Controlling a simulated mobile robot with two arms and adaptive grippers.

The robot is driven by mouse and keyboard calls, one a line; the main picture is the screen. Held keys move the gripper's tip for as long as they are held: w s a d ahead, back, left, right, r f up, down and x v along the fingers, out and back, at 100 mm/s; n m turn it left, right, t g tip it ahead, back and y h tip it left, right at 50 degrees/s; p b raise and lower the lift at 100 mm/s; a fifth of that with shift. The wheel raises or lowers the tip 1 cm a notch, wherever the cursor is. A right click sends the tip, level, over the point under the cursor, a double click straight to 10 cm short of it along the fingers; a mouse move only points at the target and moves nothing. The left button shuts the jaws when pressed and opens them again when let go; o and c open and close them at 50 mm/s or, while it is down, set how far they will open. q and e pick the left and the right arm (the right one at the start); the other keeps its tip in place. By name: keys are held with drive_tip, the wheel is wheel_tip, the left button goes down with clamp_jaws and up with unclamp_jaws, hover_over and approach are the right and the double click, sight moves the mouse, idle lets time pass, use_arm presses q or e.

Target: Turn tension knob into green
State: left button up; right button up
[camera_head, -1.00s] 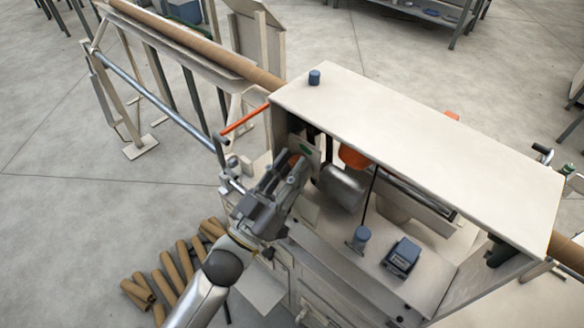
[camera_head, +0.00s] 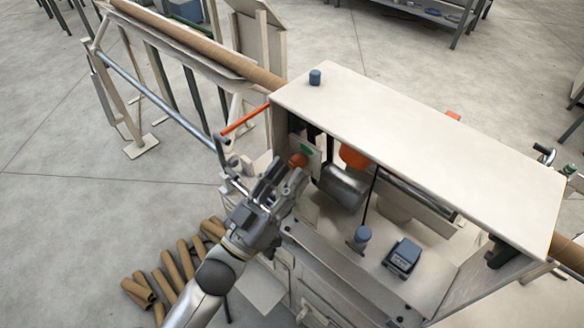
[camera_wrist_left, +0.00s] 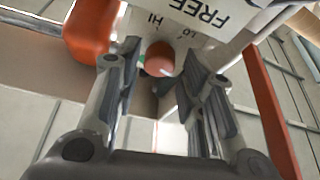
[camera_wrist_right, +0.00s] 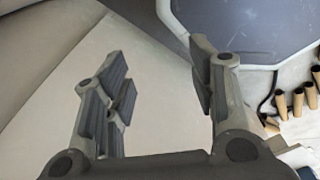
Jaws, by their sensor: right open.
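The tension knob (camera_head: 298,160) is a small orange-red ball at the left end of the winder, beside a white plate with a green mark (camera_head: 306,150). In the left wrist view the knob (camera_wrist_left: 160,58) shows between and beyond my fingers, below a plate reading "FREE", "HI" and "LO" (camera_wrist_left: 190,15). A bit of green shows just left of the knob. My left gripper (camera_head: 280,180) is open, with its fingertips short of the knob and not visibly touching it. My right gripper (camera_wrist_right: 160,85) is open and empty; it is out of the head view.
The winder's white top cover (camera_head: 420,150) overhangs the knob area on the right. A larger orange part (camera_wrist_left: 92,30) is close to the left finger in the left wrist view. An orange bar (camera_head: 245,120) sticks out at left. Cardboard tubes (camera_head: 175,265) lie on the floor.

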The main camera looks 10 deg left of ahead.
use_arm(q)
drive_tip(key=v, duration=1)
drive_tip(key=shift+w, duration=0.1)
